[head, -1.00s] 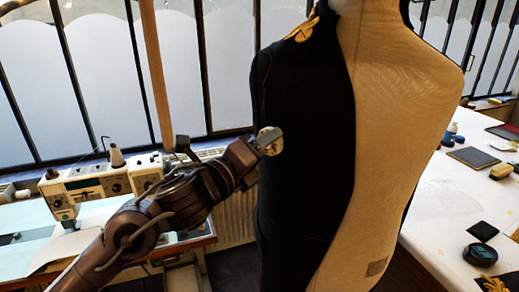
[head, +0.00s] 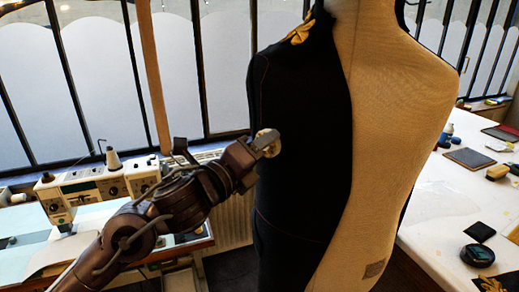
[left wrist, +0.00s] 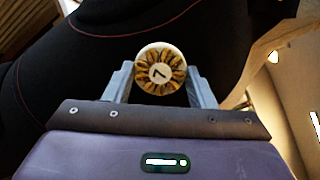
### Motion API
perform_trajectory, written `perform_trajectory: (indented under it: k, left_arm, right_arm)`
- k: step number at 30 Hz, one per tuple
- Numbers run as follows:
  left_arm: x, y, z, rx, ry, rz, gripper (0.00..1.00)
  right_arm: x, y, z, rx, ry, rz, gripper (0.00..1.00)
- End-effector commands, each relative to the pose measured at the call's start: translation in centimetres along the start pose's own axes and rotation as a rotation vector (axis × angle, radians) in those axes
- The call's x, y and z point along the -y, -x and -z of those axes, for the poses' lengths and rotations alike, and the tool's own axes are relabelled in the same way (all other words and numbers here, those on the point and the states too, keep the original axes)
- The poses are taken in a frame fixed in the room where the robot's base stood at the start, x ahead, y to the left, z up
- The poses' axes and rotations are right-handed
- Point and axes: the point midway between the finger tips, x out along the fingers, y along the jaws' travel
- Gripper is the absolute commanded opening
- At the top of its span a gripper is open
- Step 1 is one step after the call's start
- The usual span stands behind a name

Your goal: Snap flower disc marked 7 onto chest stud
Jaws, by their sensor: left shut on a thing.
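The flower disc (left wrist: 160,70) is round and cream with gold petals and a 7 at its centre, seen tilted in the left wrist view. My left gripper (left wrist: 160,84) is shut on it, one finger on each side. In the head view the left gripper (head: 268,146) is at the dark garment half (head: 305,150) on the dress form, and a sliver of the disc (head: 262,133) shows behind the fingers. I cannot tell whether the disc touches the cloth. The chest stud is not visible. My right gripper is not in view.
The dress form's bare tan half (head: 385,120) stands right of the garment. A white table (head: 435,215) at right holds a round black item (head: 478,255) and several small things. A sewing machine (head: 85,190) stands at left. A gold ornament (head: 300,32) sits on the shoulder.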

Motion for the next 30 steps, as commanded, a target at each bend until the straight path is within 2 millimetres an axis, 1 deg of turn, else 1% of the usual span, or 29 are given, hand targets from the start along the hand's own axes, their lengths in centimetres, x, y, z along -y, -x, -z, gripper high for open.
perform_trajectory:
  k: [29, 30]
  left_arm:
    - [0.03, -1.05, 0.08, 0.001, 0.0, 0.001, 0.3]
    - [0.04, -1.05, 0.08, 0.001, 0.001, 0.001, 0.52]
  right_arm:
    - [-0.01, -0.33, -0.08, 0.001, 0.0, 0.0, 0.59]
    - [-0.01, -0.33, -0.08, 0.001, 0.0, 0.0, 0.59]
